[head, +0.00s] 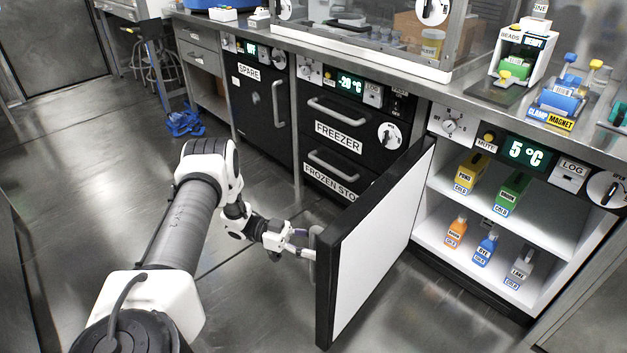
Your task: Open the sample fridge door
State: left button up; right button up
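The sample fridge door (372,250) stands wide open, swung out to the left of its cabinet. Its white inner panel faces me and its black edge is nearest. The fridge interior (540,225) is in plain sight, with a 5 °C display (527,151) above it. My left arm reaches in from the lower left. My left gripper (300,243) is at the door handle (313,242) on the outer face, by the free edge. The fingers are small and overlap the handle, so I cannot tell whether they are closed on it. My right gripper is not in view.
Several labelled items stand on the fridge shelves, such as a yellow one (470,172) and a blue one (487,249). The freezer (345,115) and spare cabinet (262,100) are closed, left of the door. A blue crumpled thing (185,122) lies on the otherwise open floor.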

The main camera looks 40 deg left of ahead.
pick_arm(q)
jog(key=v, duration=1.1)
jog(key=shift+s+a, duration=0.2)
jog(key=shift+a, duration=0.15)
